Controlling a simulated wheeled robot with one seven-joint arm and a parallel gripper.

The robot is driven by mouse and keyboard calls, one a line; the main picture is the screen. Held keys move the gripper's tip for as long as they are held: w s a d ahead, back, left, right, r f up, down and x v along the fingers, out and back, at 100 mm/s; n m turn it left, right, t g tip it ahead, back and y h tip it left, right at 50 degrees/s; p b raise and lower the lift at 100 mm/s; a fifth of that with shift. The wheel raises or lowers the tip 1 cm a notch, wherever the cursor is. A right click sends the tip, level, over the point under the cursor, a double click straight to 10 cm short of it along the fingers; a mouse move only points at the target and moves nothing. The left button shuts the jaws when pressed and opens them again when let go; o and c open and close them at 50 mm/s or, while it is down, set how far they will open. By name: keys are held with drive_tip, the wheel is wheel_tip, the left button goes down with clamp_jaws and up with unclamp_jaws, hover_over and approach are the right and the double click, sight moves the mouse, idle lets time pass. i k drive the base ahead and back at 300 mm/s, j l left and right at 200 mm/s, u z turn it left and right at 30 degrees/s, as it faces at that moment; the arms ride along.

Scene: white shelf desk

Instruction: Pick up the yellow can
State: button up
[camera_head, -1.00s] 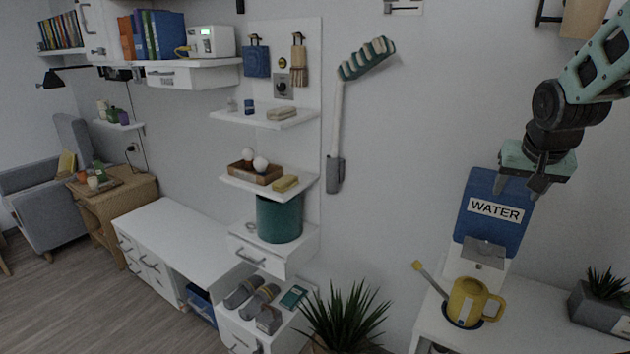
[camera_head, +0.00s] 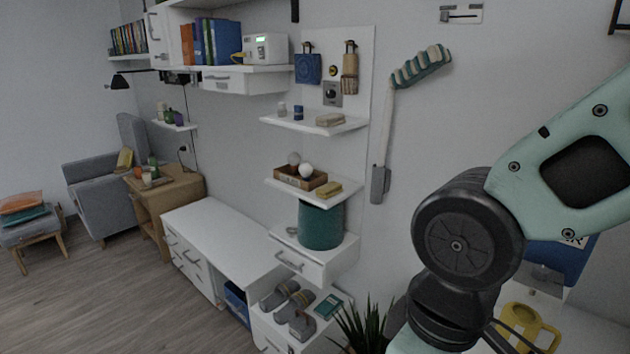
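The yellow can (camera_head: 535,326), a watering can with a handle on its right, stands at the lower right. My arm and the dark parts at its end cover part of it, and the bottom edge of the picture cuts it off. My gripper (camera_head: 500,340) is low in the picture, just left of and partly in front of the can. Only its teal body and some dark thin parts show. I cannot see its fingertips clearly, nor whether it touches the can.
A blue water panel (camera_head: 562,262) is behind the can, mostly hidden by my arm. A green plant (camera_head: 365,325) is left of my gripper. White shelves (camera_head: 318,123) and a green bin (camera_head: 320,226) are further left.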

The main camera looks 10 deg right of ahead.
sight(522, 319)
drive_tip(key=z, duration=1.3)
